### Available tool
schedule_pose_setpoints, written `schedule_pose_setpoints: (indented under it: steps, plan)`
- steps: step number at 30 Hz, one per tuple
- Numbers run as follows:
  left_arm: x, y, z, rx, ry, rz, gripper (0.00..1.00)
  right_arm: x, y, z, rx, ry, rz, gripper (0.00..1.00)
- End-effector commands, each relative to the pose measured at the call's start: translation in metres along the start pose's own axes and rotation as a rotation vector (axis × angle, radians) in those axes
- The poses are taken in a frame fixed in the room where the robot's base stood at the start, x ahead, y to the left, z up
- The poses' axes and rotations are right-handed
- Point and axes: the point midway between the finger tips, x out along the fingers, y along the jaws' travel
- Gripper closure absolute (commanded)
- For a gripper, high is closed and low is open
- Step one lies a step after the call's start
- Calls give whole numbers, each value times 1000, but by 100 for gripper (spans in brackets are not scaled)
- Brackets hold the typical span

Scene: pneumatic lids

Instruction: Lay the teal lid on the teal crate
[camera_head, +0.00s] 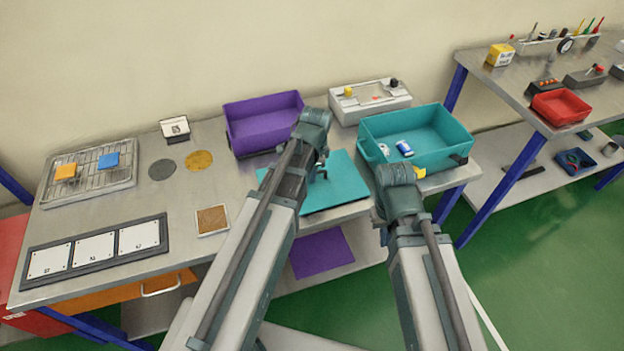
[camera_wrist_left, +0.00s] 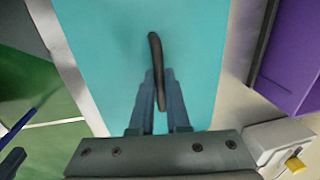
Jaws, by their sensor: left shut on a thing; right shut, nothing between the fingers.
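The teal lid (camera_head: 345,183) is a flat plate over the table's front part, left of the teal crate (camera_head: 440,126). It fills the middle of the left wrist view (camera_wrist_left: 100,40), with a dark bar handle (camera_wrist_left: 155,50). My left gripper (camera_head: 321,172) is shut on this handle; its fingers (camera_wrist_left: 157,100) point at the lid. I cannot tell if the lid touches the table. The teal crate is uncovered and holds a few small items, among them a blue-and-white one (camera_head: 404,148). My right gripper (camera_head: 402,188) is at the crate's near left corner; its fingers are hidden behind the wrist.
A purple crate (camera_head: 262,125) stands behind the lid, and a grey control box (camera_head: 370,100) behind the gap between crates. A purple sheet (camera_head: 320,254) lies on the lower shelf. A wire rack (camera_head: 88,176) and framed cards (camera_head: 95,250) occupy the table's left.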

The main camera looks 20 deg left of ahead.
Motion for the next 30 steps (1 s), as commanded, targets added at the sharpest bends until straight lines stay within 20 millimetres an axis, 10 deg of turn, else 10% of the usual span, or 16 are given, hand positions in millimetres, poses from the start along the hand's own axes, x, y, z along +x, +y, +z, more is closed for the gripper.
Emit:
schedule_pose_setpoints:
  steps: [30]
  plan:
    - [-31, -5, 0, 0, 0, 0, 100, -31, 3, 2, 0, 0, 0, 100]
